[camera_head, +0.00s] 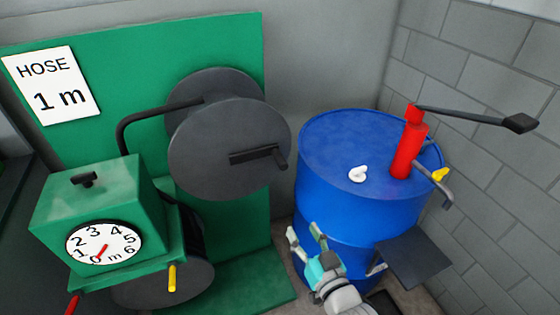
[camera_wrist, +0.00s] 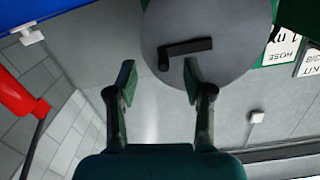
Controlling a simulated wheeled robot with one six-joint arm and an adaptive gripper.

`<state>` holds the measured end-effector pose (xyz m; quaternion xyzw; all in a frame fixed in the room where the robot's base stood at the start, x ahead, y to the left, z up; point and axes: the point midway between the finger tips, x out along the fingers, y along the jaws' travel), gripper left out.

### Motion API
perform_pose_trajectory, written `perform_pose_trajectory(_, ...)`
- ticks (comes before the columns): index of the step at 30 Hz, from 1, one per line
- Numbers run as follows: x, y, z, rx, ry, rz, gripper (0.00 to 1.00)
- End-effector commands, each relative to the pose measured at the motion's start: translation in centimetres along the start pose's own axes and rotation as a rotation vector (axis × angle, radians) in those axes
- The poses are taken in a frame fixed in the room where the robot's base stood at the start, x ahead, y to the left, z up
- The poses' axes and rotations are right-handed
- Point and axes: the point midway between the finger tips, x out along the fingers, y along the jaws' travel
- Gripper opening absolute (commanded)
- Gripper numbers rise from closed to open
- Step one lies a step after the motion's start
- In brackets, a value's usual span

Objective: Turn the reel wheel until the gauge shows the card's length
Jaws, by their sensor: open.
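The reel wheel (camera_head: 215,165) is a dark grey disc with a black crank handle (camera_head: 258,154) on its face, mounted before a green panel. In the wrist view the reel wheel (camera_wrist: 215,75) and its crank handle (camera_wrist: 188,48) show beyond my fingers. The white card (camera_head: 55,85) reads "HOSE 1 m". The round gauge (camera_head: 118,240) on the green box is marked 0 to 6 m, and its red needle points to the lower left, near 0. My gripper (camera_head: 305,234) is open and empty, in front of the blue drum, below and right of the wheel, apart from the handle.
A blue drum (camera_head: 340,200) with a red pump (camera_head: 408,150) and a long black lever (camera_head: 475,116) stands right of the reel. A dark plate (camera_head: 415,260) juts out at its lower right. A grey block wall (camera_head: 490,60) closes the right side.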

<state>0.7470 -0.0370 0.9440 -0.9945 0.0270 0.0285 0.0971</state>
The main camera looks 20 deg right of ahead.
Motion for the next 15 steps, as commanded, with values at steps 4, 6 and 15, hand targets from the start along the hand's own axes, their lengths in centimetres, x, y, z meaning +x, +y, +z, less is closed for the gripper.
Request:
perform_pose_trajectory(4,3.9,-0.1,-3.7,0.016,0.034,-0.011,0.51)
perform_pose_trajectory(6,5.2,-0.1,-5.1,0.022,0.043,-0.016,0.51)
perform_pose_trajectory(15,7.7,-0.3,-8.0,0.031,0.059,-0.026,0.51)
